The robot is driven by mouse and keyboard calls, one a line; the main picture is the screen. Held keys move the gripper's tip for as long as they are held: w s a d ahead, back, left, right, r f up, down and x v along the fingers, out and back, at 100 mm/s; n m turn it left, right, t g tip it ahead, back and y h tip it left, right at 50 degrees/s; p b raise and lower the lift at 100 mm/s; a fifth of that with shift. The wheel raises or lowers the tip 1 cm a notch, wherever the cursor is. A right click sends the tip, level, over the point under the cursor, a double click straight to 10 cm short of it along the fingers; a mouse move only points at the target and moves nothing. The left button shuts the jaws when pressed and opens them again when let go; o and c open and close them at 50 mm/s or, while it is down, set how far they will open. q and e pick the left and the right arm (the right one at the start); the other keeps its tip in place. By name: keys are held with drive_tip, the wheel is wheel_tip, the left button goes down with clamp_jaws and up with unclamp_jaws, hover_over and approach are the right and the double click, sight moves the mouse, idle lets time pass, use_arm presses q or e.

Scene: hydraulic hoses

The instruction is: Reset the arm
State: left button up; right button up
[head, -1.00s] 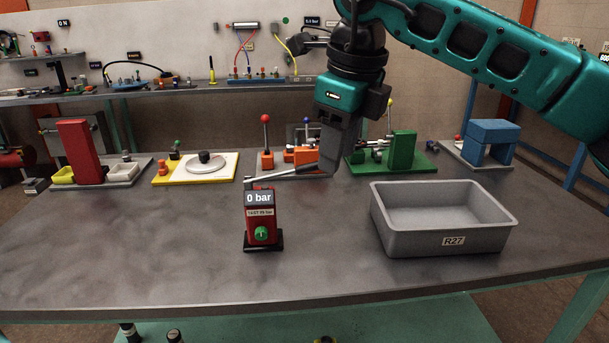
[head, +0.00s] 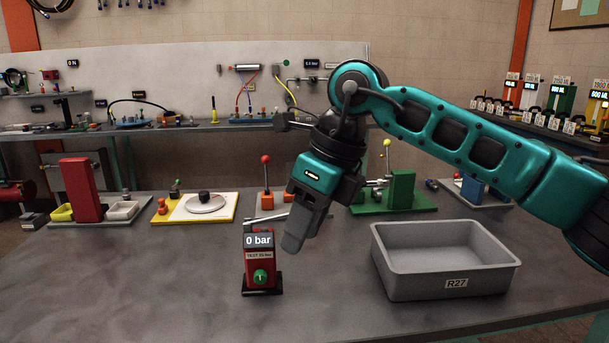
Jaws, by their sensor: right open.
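My right arm, teal and dark grey, comes in from the right. Its right gripper (head: 294,243) points down over the middle of the table, just right of the red test pump. The gripper is open, and I see nothing held in it. The red pump (head: 260,262) stands upright on a black base, with a "0 bar" display, a green knob and a grey lever sloping up to the right. The lever's right end passes close to the gripper; I cannot tell if they touch. My left gripper is not in view.
A grey bin (head: 446,285) marked R27 stands at the right on the grey table (head: 130,290). Behind are a red stand (head: 80,190), a yellow-edged plate (head: 194,208), an orange fixture with a red-knobbed lever (head: 266,185) and a green fixture (head: 403,189). The front left is clear.

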drive_tip(key=s+a+f+m+g+y, duration=0.2)
drive_tip(key=s+a+m+g+y, duration=0.5)
drive_tip(key=a+y, duration=0.6)
drive_tip(key=w+d+f+m+t+h, duration=0.3)
drive_tip(key=d+f+m+t, duration=0.6)
drive_tip(key=m+t, duration=0.45)
drive_tip(key=w+d+f+m+t+h, duration=0.2)
drive_tip(key=d+f+m+t+h, duration=0.2)
drive_tip(key=d+f+m+t, duration=0.9)
drive_tip(key=s+d+f+m+g+h, duration=0.4)
drive_tip(key=s+f+m, duration=0.2)
drive_tip(key=s+f, duration=0.1)
drive_tip(key=s+d+f+m+g+h, duration=0.3)
drive_tip(key=s+d+f+m+g, duration=0.1)
drive_tip(key=s+f, duration=0.4)
drive_tip(key=shift+s+d+m+g+h+p, duration=0.15)
drive_tip(key=shift+d+m+g+h+p, duration=0.3)
drive_tip(key=shift+m, duration=0.8)
